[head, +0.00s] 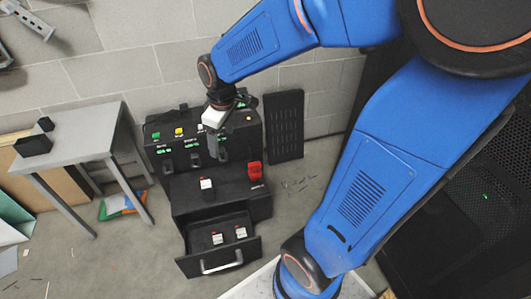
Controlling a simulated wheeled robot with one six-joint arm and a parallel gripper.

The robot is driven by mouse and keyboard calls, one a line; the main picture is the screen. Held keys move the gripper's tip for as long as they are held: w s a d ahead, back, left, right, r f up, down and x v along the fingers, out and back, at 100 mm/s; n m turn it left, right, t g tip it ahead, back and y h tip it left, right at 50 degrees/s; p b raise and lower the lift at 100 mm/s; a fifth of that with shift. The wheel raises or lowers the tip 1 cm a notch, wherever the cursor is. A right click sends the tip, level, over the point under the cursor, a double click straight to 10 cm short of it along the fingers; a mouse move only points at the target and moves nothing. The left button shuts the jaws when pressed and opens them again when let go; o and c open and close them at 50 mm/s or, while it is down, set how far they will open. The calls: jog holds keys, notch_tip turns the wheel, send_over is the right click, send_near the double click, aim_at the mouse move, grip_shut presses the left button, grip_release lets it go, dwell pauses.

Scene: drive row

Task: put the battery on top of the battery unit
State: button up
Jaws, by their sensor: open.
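The black battery unit (183,203) stands on the floor against the wall, with a raised back panel carrying coloured squares and green displays. A small black battery (207,194) with a white and red top stands on its lower top surface. The open front drawer (205,258) holds two similar batteries, one on the left (217,239) and one on the right (240,233). My gripper (218,155) hangs in front of the back panel, above and behind the battery on the top. It is open; its fingertips are small and hard to make out against the panel.
A red object (255,171) sits at the right of the unit's top. A grey table (85,145) at left bears a black open box (33,146) and a small black block (46,124). A dark slotted panel (285,125) leans on the wall. Scraps litter the floor.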

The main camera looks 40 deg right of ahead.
jog(key=s+d+r+m+t, duration=0.1)
jog(key=s+r+m, duration=0.2)
jog(key=s, duration=0.6)
jog(key=s+d+r+m+t, duration=0.1)
jog(key=s+r+m, duration=0.3)
jog(key=s, duration=0.6)
jog(key=shift+s+d+r, duration=0.15)
jog(key=shift+s+d, duration=0.1)
jog(key=shift+d, duration=0.15)
